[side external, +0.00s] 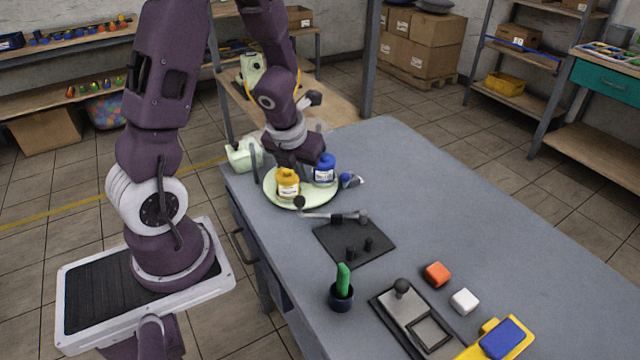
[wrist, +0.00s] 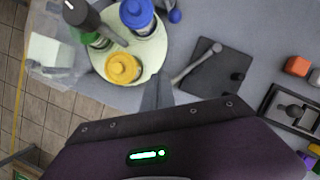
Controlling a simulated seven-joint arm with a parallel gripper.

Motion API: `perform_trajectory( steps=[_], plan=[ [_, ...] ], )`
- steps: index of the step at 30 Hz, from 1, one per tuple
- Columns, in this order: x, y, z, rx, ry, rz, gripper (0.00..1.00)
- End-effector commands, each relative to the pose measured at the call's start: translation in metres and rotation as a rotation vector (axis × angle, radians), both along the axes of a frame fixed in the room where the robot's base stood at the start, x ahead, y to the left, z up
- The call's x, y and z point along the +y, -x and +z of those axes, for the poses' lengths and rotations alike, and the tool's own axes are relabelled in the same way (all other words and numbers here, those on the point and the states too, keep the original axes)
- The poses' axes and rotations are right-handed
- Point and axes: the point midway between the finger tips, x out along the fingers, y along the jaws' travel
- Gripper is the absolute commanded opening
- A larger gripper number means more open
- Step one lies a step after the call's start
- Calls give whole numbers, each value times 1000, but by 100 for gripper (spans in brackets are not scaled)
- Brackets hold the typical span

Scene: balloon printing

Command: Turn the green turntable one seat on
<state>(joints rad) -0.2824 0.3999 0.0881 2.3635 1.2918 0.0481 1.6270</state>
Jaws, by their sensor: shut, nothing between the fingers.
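The green turntable (side external: 273,198) is a pale green disc at the far left end of the table. It carries a yellow bottle (side external: 287,184) and a blue bottle (side external: 324,168). In the wrist view the turntable (wrist: 152,55) also bears a green bottle (wrist: 90,39), partly hidden under a grey rod with a dark end (wrist: 85,15). A small black knob (side external: 299,201) shows at the turntable's front edge. My gripper (wrist: 156,88) is shut and empty, its fingers by the disc's rim near the yellow bottle. Contact cannot be told.
A grey-handled tool (side external: 335,216) lies beside the turntable, by a dark mat (side external: 355,248). A pale box (side external: 244,153) stands at the left. A small blue ball (side external: 346,178) sits beyond. Orange (side external: 438,273) and white (side external: 465,301) blocks lie nearer.

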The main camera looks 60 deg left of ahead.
Motion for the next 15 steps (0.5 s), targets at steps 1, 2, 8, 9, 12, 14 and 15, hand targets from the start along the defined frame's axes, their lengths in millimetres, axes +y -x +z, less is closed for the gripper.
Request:
perform_trajectory(
  steps=[1, 2, 8, 9, 12, 14, 15],
  plan=[
    [-1, 0, -3, 6, 4, -3, 0],
    [-1, 0, -5, 7, 6, -4, 0],
    [3, -5, -20, 8, 2, 0, 0],
    [5, -7, -21, 3, -5, -1, 0],
    [10, -12, -40, 8, -5, 5, 0],
    [14, -17, -52, 5, -10, 4, 0],
    [15, -20, -60, 4, -8, 4, 0]
  ],
)
